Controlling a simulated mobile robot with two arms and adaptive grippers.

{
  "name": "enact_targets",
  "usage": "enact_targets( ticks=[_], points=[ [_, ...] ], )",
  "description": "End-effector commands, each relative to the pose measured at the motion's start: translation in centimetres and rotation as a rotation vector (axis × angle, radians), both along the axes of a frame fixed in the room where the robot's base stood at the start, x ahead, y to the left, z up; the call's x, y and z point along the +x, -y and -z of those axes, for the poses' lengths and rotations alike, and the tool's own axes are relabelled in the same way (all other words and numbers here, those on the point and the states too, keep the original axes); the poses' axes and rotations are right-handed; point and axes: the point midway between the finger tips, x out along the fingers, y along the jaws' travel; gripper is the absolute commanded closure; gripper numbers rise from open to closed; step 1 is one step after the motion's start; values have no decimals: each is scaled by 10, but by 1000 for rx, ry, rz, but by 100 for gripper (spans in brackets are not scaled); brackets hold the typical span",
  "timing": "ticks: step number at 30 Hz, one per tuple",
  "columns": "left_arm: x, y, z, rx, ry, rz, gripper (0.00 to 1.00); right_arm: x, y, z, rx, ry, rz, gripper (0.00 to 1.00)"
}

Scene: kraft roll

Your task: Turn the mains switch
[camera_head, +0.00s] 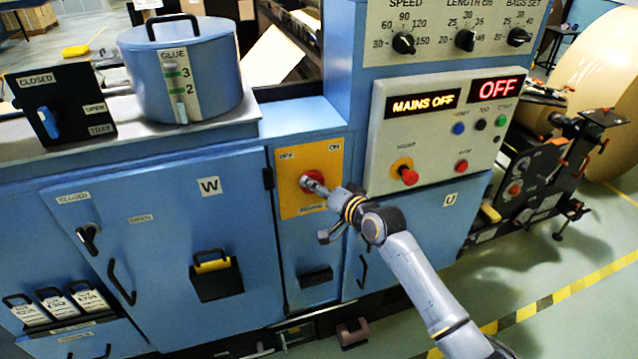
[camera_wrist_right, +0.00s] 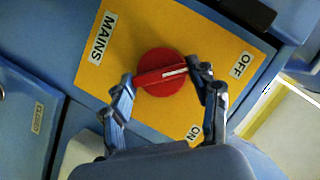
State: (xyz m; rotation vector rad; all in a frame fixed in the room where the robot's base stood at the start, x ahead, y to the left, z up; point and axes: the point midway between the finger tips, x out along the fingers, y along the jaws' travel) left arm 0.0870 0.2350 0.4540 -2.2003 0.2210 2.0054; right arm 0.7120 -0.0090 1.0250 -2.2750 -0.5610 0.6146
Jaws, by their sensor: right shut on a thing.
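The mains switch is a round red knob (camera_head: 306,180) on a yellow plate (camera_head: 292,207) on the blue machine front. In the wrist view the red knob (camera_wrist_right: 160,91) has a raised bar with a white mark, which points toward the OFF label (camera_wrist_right: 241,64); the ON label (camera_wrist_right: 194,131) is lower. My right gripper (camera_wrist_right: 166,79) is shut on the bar, one finger at each end. In the head view this gripper (camera_head: 318,184) covers part of the knob. The display (camera_head: 422,102) reads MAINS OFF. My left gripper is out of view.
A control panel with a red mushroom button (camera_head: 409,176) is right of the plate. A second display (camera_head: 497,89) reads OFF. A blue glue pot (camera_head: 207,85) stands on the ledge at left. A door handle (camera_head: 363,272) sits below my right arm.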

Motion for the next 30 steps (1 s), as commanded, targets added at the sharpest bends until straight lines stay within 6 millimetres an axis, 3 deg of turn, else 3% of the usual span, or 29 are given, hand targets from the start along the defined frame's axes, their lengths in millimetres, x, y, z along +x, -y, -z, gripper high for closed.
enact_targets(
  ticks=[18,19,21,30],
  points=[
    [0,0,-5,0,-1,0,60,-1,0,2,-40,11,-1,71],
    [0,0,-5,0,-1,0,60,-1,0,2,-39,10,0,34],
    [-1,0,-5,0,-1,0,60,-1,0,2,-39,10,0,19],
    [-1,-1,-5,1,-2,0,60,0,0,0,-36,11,1,17]
  ],
)
